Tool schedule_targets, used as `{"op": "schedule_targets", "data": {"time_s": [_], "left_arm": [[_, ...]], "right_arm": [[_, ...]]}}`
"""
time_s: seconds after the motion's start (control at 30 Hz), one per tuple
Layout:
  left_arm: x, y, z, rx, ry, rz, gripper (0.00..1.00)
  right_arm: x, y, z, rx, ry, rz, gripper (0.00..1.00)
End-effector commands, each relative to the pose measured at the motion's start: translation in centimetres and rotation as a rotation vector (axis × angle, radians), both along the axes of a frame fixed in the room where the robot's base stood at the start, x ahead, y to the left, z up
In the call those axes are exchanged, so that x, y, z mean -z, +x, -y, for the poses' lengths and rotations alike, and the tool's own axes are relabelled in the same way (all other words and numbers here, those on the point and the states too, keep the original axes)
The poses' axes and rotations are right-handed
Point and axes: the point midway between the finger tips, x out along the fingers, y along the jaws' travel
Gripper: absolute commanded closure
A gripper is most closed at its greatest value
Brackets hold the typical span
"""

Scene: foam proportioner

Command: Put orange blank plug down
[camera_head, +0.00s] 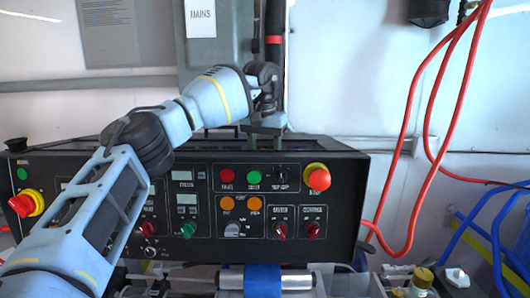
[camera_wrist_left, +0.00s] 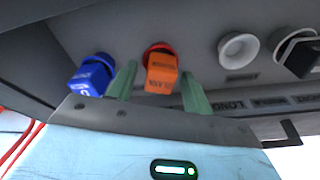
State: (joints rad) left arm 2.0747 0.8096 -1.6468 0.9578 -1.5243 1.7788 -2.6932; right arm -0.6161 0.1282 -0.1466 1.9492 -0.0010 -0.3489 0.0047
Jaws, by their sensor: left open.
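The orange blank plug (camera_wrist_left: 161,74) shows in the left wrist view, at a red round fitting (camera_wrist_left: 157,48) on the underside of a grey housing. My left gripper (camera_wrist_left: 159,72) is open, with one green finger on each side of the orange plug. I cannot tell whether either finger touches it. In the head view my left arm reaches over the black control panel, and the wrist end (camera_head: 266,118) is by the grey column behind it. The plug is hidden in that view. My right gripper is not in view.
In the wrist view a blue plug (camera_wrist_left: 91,76) hangs close to the left finger. A white round socket (camera_wrist_left: 238,50) and a black plug (camera_wrist_left: 299,54) are to the right. The black control panel (camera_head: 330,170) stands below the arm. Red cables (camera_head: 408,130) hang at right.

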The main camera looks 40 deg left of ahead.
Motion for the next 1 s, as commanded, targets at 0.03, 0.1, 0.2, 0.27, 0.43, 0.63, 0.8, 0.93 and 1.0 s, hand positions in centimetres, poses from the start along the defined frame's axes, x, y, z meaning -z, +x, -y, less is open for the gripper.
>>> {"op": "schedule_targets", "data": {"time_s": [0.03,0.1,0.2,0.27,0.43,0.63,0.8,0.93,1.0], "left_arm": [[-0.4,0.1,0.1,0.0,0.0,0.002,0.5],[-1.0,0.0,0.1,0.001,-0.001,0.001,0.5],[-2.6,-0.1,0.2,0.001,0.0,0.0,0.5],[-3.8,-0.2,0.2,0.001,-0.001,0.0,0.5],[-7.3,-0.6,0.4,0.001,-0.001,0.0,0.5],[-10.5,-1.2,0.5,0.001,0.001,0.002,0.5],[-11.6,-1.3,0.5,0.001,0.0,0.003,0.5],[-11.9,-1.4,0.4,0.0,0.001,0.002,0.5],[-11.9,-1.4,0.5,0.0,0.0,0.001,0.5]], "right_arm": [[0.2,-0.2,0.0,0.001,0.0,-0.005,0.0],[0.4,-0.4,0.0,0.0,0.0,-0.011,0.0],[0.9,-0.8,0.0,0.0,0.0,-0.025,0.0],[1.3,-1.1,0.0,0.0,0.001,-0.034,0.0],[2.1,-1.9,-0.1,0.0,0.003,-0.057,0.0],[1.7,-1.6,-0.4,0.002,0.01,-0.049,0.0],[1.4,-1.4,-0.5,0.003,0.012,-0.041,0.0],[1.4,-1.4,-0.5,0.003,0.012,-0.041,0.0],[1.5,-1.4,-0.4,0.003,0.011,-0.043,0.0]]}}
